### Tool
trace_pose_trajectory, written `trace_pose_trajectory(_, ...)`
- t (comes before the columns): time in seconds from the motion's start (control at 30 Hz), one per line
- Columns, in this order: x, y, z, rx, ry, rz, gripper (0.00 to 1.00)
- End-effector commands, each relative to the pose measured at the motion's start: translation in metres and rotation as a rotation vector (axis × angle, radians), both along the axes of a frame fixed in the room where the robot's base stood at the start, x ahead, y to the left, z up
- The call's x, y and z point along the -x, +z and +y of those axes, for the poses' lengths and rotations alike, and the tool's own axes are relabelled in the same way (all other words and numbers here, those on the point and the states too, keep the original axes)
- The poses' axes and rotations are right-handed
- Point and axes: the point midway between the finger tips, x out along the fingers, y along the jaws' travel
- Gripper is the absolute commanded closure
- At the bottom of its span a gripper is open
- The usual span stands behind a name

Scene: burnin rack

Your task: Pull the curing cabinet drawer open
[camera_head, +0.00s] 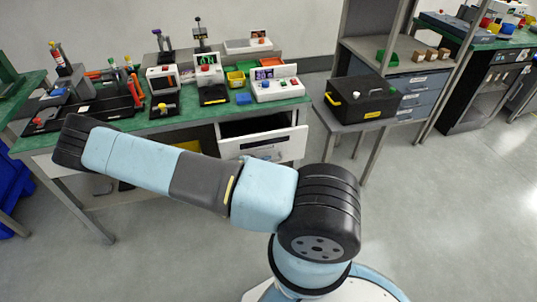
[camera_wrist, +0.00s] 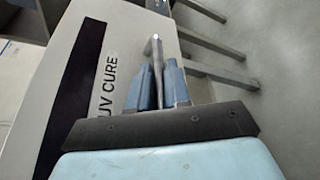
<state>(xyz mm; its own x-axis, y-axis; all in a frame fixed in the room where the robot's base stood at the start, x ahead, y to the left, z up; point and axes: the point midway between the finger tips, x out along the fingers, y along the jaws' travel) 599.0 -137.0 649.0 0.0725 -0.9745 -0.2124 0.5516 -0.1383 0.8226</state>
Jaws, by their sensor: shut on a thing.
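In the head view, a white drawer (camera_head: 262,146) with a dark strip on its front stands out below the green bench top, and its dark inside shows. In the wrist view, a pale panel (camera_wrist: 130,35) carries a dark strip and the words "UV CURE". A metal bar handle (camera_wrist: 154,47) stands out from this panel. My gripper (camera_wrist: 159,72) is shut on the handle, with one blue finger on each side.
The green bench (camera_head: 130,123) holds several small devices and bins. A black case (camera_head: 362,100) sits on a small grey table right of the drawer. Metal legs (camera_wrist: 210,45) show beside the panel in the wrist view. Grey floor right of my arm is clear.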

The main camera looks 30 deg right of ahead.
Motion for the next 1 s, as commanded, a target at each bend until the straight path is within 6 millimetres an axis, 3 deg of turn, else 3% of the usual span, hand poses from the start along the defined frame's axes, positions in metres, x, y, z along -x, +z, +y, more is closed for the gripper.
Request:
trace_pose_trajectory(0.03, 0.008, -0.001, 0.009, -0.004, 0.012, 0.000, 1.00)
trace_pose_trajectory(0.2, 0.044, -0.001, 0.014, -0.008, 0.002, -0.002, 1.00)
trace_pose_trajectory(0.4, 0.069, -0.002, 0.016, -0.009, -0.007, -0.004, 1.00)
trace_pose_trajectory(0.87, 0.080, -0.002, 0.014, -0.009, -0.017, -0.003, 1.00)
trace_pose_trajectory(0.9, 0.080, -0.002, 0.014, -0.008, -0.018, -0.002, 0.82)
trace_pose_trajectory(1.0, 0.080, -0.002, 0.014, -0.007, -0.018, -0.003, 0.77)
